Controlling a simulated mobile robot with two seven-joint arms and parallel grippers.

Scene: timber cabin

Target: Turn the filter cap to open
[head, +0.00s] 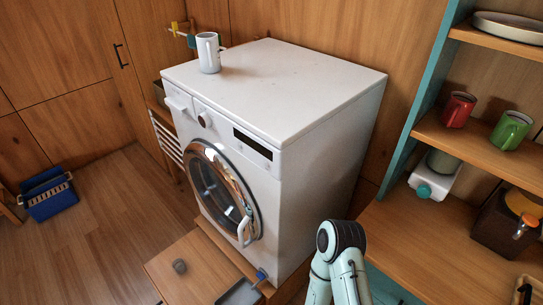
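The white washing machine (318,150) stands in the middle with its round door (218,185) shut. A small blue knob (261,275), which looks like the filter cap, sits low at the right of the machine's front. It is too small to tell how it is turned. A dark grey tray (238,293) lies just below it, cut off by the picture's lower edge. A mint and black part of one of my arms rises at the bottom, right of the knob and apart from it in the picture. Neither gripper shows.
A white mug (208,53) stands on top of the machine. A wooden shelf unit (450,225) fills the right. A blue basket (48,194) sits on the open floor at left.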

